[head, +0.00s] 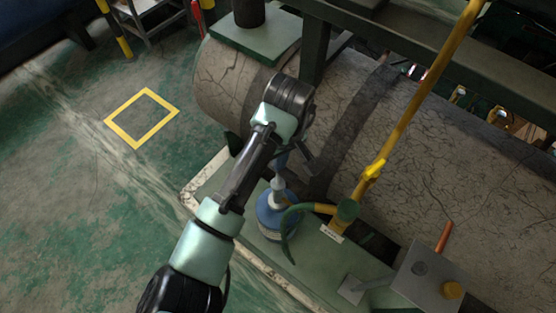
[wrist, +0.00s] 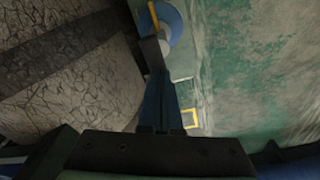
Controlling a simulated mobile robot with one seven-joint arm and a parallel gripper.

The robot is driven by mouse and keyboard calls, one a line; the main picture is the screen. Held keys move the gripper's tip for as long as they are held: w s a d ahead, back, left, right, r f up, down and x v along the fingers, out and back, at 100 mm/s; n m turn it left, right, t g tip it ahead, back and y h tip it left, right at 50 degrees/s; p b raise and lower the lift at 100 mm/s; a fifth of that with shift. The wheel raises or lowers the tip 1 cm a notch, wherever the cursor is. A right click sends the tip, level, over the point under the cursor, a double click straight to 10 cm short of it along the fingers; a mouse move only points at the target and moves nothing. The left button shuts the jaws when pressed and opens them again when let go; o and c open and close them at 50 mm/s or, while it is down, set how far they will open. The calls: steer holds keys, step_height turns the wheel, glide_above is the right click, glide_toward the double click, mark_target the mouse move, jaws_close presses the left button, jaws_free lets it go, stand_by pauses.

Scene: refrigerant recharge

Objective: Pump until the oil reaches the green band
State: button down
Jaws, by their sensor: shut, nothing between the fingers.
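A blue round pump or can (head: 272,222) with a pale grey upper part (head: 278,184) stands on the green base beside the large cracked tank. No oil level or green band can be made out.
The grey cracked tank (head: 225,80) fills the back and right, with a yellow pipe (head: 410,115) rising in front. The green floor (head: 70,210) at left is clear, with a yellow square outline (head: 112,122).

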step_height(320, 180, down, 5)
steer(key=shift+s+r+b, duration=0.1)
steer(key=shift+b, duration=0.85)
steer(key=shift+s+d+r+p, duration=0.1)
steer(key=shift+r+p, duration=0.2)
steer(key=shift+p, duration=0.2)
steer(key=s+p, duration=0.1)
steer(key=s+d+p, duration=0.1)
steer(key=p, duration=0.1)
steer(key=shift+s+d+r, duration=0.25)
steer(key=shift+r, duration=0.2)
step_height(320, 180, up, 13)
steer(key=p, duration=0.4)
glide_above(281, 172)
steer(key=s+d, duration=0.2)
steer(key=s, duration=0.1)
